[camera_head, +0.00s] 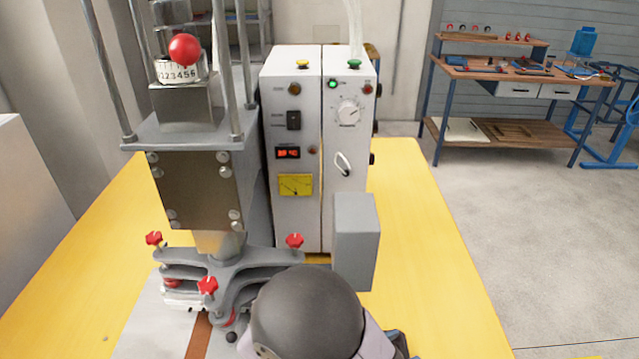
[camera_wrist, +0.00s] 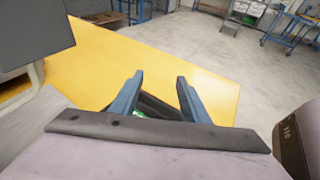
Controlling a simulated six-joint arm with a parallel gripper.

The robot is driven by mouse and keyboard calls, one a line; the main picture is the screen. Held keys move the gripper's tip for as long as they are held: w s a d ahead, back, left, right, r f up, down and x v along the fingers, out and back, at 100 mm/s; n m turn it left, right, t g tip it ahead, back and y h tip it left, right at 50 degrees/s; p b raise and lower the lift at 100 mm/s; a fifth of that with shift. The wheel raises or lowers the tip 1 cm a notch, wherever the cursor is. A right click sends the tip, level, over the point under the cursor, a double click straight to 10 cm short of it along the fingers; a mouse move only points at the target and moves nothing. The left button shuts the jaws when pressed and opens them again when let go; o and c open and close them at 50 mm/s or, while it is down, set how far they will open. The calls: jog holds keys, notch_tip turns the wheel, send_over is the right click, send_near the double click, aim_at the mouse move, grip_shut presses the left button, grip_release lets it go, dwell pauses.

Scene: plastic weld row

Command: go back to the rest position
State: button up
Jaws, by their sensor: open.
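My gripper (camera_wrist: 157,92) shows in the wrist view with its two blue-grey fingers apart, over the yellow table. I see nothing clearly held between the fingers; a small green glint (camera_wrist: 139,113) shows low between them, too small to identify. In the head view my rounded dark wrist covers the bottom middle, and the fingers are mostly hidden behind it. The welding machine (camera_head: 198,190) stands just left of my arm, with its grey clamp arms and red knobs close beside my wrist. I cannot tell whether they touch.
The yellow table (camera_head: 405,215) is bare on its right side. A white control cabinet (camera_head: 300,225) and a grey box (camera_head: 355,240) stand behind my wrist. A workbench (camera_head: 500,75) stands far off at the back right, with open floor before it.

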jog(key=s+d+r+m+g+y+p, duration=0.1)
jog(key=s+d+m+g+y+p, duration=0.15)
jog(key=s+m+g, duration=0.35)
jog(key=s+d+r+m+g+y+p, duration=0.1)
jog(key=s+m+g+y, duration=0.25)
jog(key=m, duration=0.45)
jog(key=w+a+r+m+t+y+p, duration=0.2)
jog(key=w+a+r+m+y+p, duration=0.1)
jog(key=m, duration=0.6)
notch_tip(320, 180, up, 2)
jog(key=w+y, duration=0.1)
jog(key=y, duration=0.2)
jog(key=shift+w+a+m+y, duration=0.15)
jog(key=shift+w+m+y, duration=0.15)
jog(key=shift+m, duration=0.1)
